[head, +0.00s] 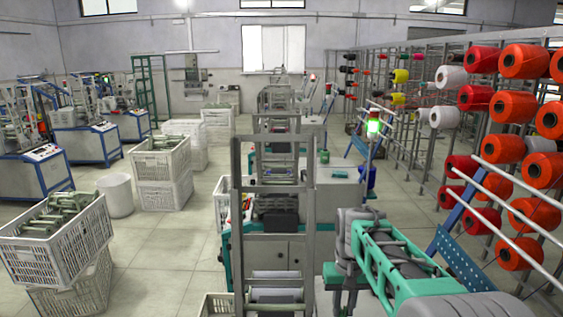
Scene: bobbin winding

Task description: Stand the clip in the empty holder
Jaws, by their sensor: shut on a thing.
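I cannot make out the clip in the head view. No empty holder can be told apart either. My grey and teal arm links fill the lower right and hide part of what lies behind them. My gripper does not show, so I cannot see what is between its jaws.
A winding machine with a grey upright frame (237,215) stands in the middle. White crates (163,195) and a crate of bobbins (50,255) stand left. A rack with red and orange spools (527,213) lines the right. Floor (165,255) is clear between the crates and the machine.

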